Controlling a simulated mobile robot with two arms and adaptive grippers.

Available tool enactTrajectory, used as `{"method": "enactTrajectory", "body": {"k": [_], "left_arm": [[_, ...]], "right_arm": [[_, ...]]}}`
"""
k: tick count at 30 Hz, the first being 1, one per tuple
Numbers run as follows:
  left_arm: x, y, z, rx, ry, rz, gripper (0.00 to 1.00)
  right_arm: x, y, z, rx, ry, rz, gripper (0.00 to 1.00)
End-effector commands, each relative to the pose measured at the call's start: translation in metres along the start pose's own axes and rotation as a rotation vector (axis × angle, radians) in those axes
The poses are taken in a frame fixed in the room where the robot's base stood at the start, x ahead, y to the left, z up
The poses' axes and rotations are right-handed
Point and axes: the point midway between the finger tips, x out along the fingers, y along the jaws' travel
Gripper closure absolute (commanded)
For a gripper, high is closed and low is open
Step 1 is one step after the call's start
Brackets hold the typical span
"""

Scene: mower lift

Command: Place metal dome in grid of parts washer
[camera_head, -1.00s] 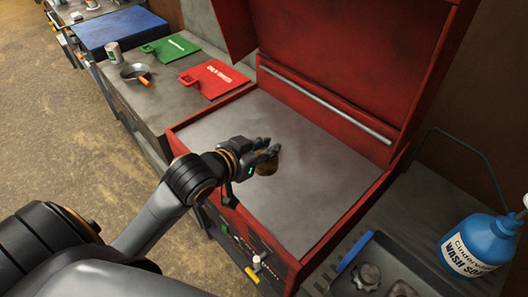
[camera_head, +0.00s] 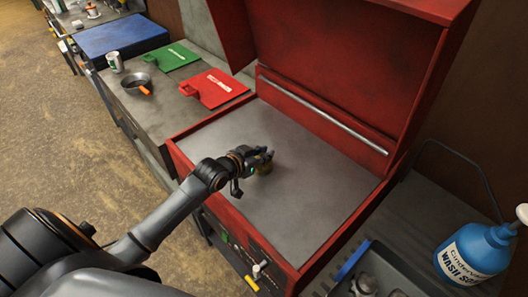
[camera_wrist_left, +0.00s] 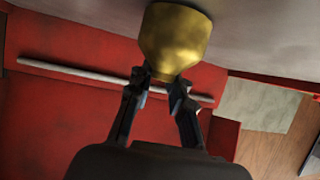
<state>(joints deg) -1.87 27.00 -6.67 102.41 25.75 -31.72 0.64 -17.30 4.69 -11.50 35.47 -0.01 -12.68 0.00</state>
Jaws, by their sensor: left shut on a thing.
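The metal dome is a brassy, gold-coloured rounded piece (camera_wrist_left: 175,40), seen close up in the left wrist view. In the head view it is a small dark-gold shape (camera_head: 264,168) at the fingertips. My left gripper (camera_head: 262,158) is shut on it; its two fingers (camera_wrist_left: 160,84) pinch the dome's narrower end. The gripper is over the grey top surface of the red parts washer (camera_head: 300,185), left of its middle. I cannot tell whether the dome touches that surface. No separate grid openings can be made out on it. My right gripper is not in view.
The washer's red lid (camera_head: 345,60) stands open behind, with a metal bar (camera_head: 325,110) along its base. A blue wash bottle (camera_head: 474,250) and a tray of metal parts (camera_head: 375,275) are at the right. Red (camera_head: 214,88) and green (camera_head: 173,57) boards and a pan (camera_head: 138,83) lie left.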

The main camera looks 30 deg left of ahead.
Motion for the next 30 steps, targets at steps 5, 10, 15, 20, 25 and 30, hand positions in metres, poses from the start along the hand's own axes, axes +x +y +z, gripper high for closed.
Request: {"method": "enactTrajectory", "body": {"k": [5,10,15,20,25,30], "left_arm": [[0.002,0.0,0.003,0.0,0.003,0.0,1.0],[0.002,0.0,0.004,0.0,0.003,0.0,1.0],[0.002,0.0,0.005,0.0,0.002,0.0,0.57],[0.002,0.0,0.005,0.0,0.002,0.0,0.57],[0.001,0.0,0.002,0.0,0.003,0.0,0.57],[-0.018,0.0,0.004,0.002,0.002,0.0,0.57]], "right_arm": [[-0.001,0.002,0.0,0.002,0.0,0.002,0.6],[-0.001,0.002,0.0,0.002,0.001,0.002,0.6],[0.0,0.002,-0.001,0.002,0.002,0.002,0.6],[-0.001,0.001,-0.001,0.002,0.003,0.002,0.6],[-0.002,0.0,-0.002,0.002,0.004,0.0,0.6],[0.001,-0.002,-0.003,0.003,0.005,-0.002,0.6]]}}
